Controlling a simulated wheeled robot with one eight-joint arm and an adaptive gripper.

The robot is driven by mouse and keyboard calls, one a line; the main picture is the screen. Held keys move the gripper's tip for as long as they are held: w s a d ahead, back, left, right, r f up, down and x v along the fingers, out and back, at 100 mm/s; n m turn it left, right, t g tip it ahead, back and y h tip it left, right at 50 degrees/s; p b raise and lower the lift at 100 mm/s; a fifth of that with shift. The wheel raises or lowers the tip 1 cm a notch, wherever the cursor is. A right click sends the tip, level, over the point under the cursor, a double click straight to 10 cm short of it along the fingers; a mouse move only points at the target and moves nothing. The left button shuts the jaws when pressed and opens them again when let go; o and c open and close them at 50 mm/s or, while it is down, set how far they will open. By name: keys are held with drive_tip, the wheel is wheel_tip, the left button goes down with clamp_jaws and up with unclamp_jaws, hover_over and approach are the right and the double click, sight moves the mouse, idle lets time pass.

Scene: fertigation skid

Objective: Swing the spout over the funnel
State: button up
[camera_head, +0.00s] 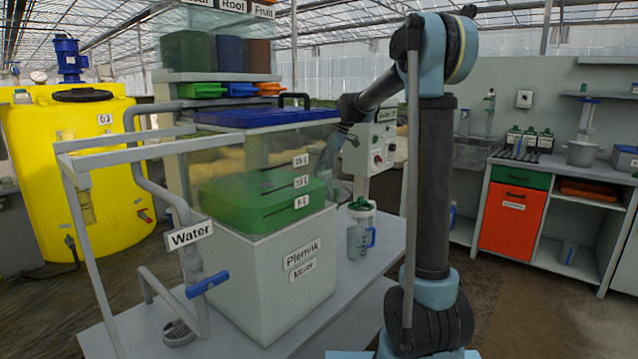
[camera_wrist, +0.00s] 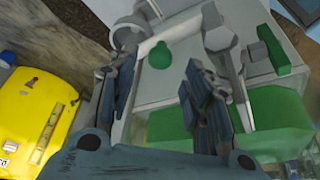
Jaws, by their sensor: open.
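My gripper (camera_wrist: 157,72) is open, with nothing seen between its fingers. In the head view it hangs behind the right side of the clear mixer tank (camera_head: 300,265), partly blurred by the wall. Left of the tank, a grey water pipe (camera_head: 178,205) carries a blue lever (camera_head: 207,284) and a bent grey tube (camera_head: 150,284) low down. In the wrist view a pale arm-like tube (camera_wrist: 152,46) and a green rounded piece (camera_wrist: 160,56) lie beyond the fingertips. A grey bar (camera_wrist: 240,95) runs right of the fingers. I cannot tell which part is the spout or the funnel.
A green-and-white fitting (camera_head: 362,206) and a jug with a blue handle (camera_head: 357,242) stand right of the tank. A blue lid (camera_head: 265,115) covers the tank top. A control box (camera_head: 372,147) is close behind my gripper. A yellow tank (camera_head: 75,175) stands left.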

drive_tip(key=shift+x, duration=2.15)
